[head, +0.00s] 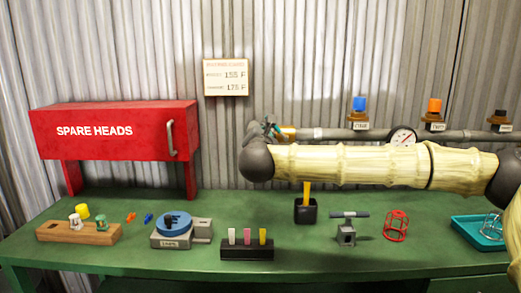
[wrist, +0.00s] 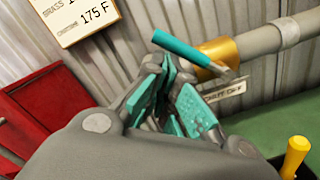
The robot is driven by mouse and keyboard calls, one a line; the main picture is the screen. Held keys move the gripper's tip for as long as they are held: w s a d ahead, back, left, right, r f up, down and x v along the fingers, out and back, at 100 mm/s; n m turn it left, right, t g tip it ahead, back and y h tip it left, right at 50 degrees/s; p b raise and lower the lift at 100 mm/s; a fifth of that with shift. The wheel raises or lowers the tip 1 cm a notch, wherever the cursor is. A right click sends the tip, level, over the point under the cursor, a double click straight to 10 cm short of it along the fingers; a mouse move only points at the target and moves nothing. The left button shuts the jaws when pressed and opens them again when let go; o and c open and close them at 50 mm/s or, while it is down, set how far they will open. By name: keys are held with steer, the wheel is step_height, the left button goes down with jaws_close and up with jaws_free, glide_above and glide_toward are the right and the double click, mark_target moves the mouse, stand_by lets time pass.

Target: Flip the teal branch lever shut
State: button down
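The teal lever (wrist: 188,51) shows in the wrist view, just beyond my fingertips. It lies slanted across a brass valve body (wrist: 217,52) at the end of a grey pipe (wrist: 270,38), roughly crosswise to the pipe. My gripper (wrist: 178,85) has teal-padded fingers with a gap between them and nothing visible in it. The fingertips are close below the lever; I cannot tell whether they touch it. In the head view the brass valve (head: 288,132) shows at the pipe's left end, and my arm hides most of my gripper.
A label plate (wrist: 225,90) sits below the valve. A red SPARE HEADS cabinet (head: 115,133) stands left. Blue (head: 359,104), orange (head: 434,105) and dark caps top the pipe, near a gauge (head: 402,136). The green bench (head: 290,260) holds a black cup (head: 306,212) and several small items.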

steer(key=shift+d+r+m+b, duration=1.6)
steer(key=shift+d+r+b, duration=0.35)
steer(key=shift+b, duration=0.8)
steer(key=shift+r, duration=0.1)
steer(key=s+a, duration=0.4)
steer(key=s, duration=0.6)
steer(key=shift+s+a, duration=0.2)
steer(key=shift+s, duration=0.15)
